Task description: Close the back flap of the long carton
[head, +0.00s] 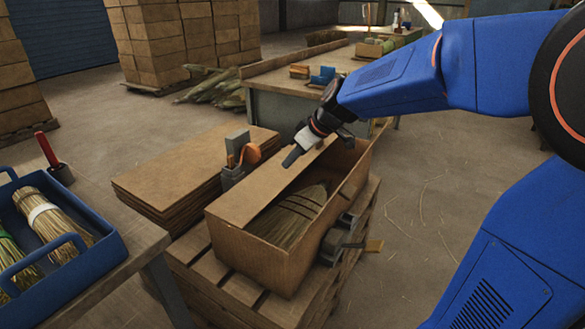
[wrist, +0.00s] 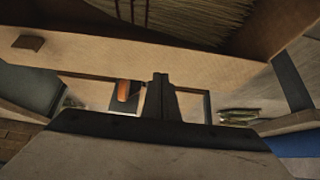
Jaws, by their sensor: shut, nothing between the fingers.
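The long carton (head: 240,248) stands on a pallet, its top partly open. A broom head (head: 292,213) with straw bristles lies inside; bristles also show in the wrist view (wrist: 185,12). A long flap (head: 262,188) on the carton's left side leans inward over part of the opening. The right side of the opening is uncovered. My gripper (head: 291,158) is shut and empty, its tip at the flap's upper surface near the far end; I cannot tell if they touch. In the wrist view my gripper (wrist: 160,80) points at a cardboard panel (wrist: 150,52).
A grey clamp (head: 342,238) sits at the carton's right side. A tape dispenser (head: 240,160) stands to its left by stacked cardboard sheets (head: 165,180). A blue tray (head: 90,262) with brooms is on the left bench. A workbench (head: 285,105) stands behind. The floor at right is open.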

